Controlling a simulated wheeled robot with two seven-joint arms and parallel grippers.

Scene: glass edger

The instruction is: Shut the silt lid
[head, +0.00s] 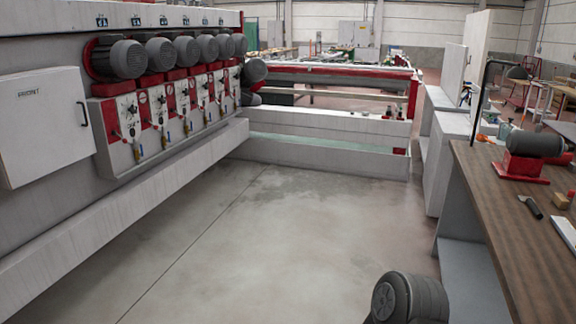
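I cannot pick out a silt lid for certain. At the far end of the glass edger (218,150), a long, low trough (345,166) has an open top with something pale green inside. A long, light grey panel (325,122) stands along its back edge; I cannot tell whether it is a lid. Neither of my grippers is in view. A dark rounded part at the bottom right looks like my own arm.
A white cabinet front (43,125) with a black handle is at left, beside several grey motors (127,59). The concrete floor (235,235) between is clear.

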